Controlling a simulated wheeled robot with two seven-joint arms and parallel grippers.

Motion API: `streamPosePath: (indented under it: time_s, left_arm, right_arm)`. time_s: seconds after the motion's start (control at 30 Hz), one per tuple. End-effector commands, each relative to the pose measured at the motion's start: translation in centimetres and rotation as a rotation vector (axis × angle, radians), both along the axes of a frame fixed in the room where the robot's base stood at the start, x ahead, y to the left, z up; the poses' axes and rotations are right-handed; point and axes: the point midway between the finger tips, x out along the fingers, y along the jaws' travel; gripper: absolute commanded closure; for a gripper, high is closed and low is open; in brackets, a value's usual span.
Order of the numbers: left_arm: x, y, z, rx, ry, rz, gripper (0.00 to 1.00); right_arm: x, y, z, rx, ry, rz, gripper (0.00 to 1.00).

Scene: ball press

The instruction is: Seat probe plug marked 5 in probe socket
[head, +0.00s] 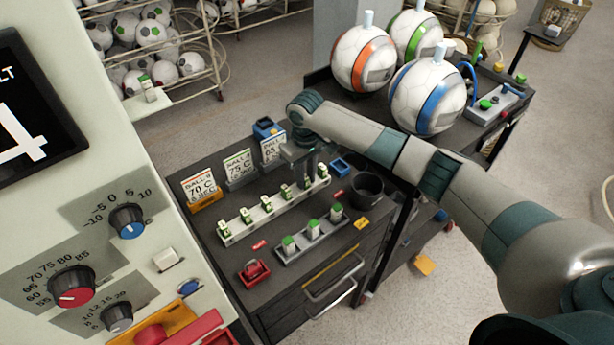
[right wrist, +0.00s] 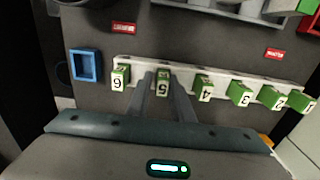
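The plug marked 5 (right wrist: 163,86) is a green and white block standing in a white rack (right wrist: 222,84), between the plugs marked 6 and 4. In the head view the rack (head: 236,233) lies on the dark cart top, and plug 5 is small there. My right gripper (right wrist: 161,82) has one finger on each side of plug 5, with narrow gaps seeming to show. In the head view the right gripper (head: 310,165) is over the far right end of the rack. I cannot tell which thing is the probe socket. My left gripper is not in view.
A grey holder (head: 283,254) with green-topped pieces lies in front of the rack. A blue square frame (right wrist: 86,65) is beside the rack's end. A black cup (head: 367,188) and upright ball cards (head: 200,186) stand nearby. A panel with knobs (head: 72,286) fills the left.

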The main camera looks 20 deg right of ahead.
Motion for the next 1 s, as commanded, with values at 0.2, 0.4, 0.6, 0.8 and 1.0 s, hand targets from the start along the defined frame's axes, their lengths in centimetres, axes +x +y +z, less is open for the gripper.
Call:
streamPosePath:
  time_s: [0.2, 0.4, 0.6, 0.8, 1.0]
  left_arm:
    - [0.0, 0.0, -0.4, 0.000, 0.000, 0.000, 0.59]
    - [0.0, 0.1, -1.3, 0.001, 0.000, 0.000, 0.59]
    - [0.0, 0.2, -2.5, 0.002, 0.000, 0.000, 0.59]
    - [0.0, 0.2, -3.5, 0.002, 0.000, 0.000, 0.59]
    - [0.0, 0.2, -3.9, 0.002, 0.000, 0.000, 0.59]
  right_arm:
    - [-0.8, 0.6, -0.2, 0.004, 0.018, 0.011, 0.68]
    - [-0.5, 0.4, 2.4, 0.004, 0.011, 0.008, 0.68]
    - [-0.4, 0.3, 6.2, 0.003, 0.007, 0.007, 0.68]
    - [-0.4, 0.3, 9.8, 0.002, 0.007, 0.005, 0.68]
    - [-0.4, 0.2, 11.9, 0.001, 0.009, 0.004, 0.68]
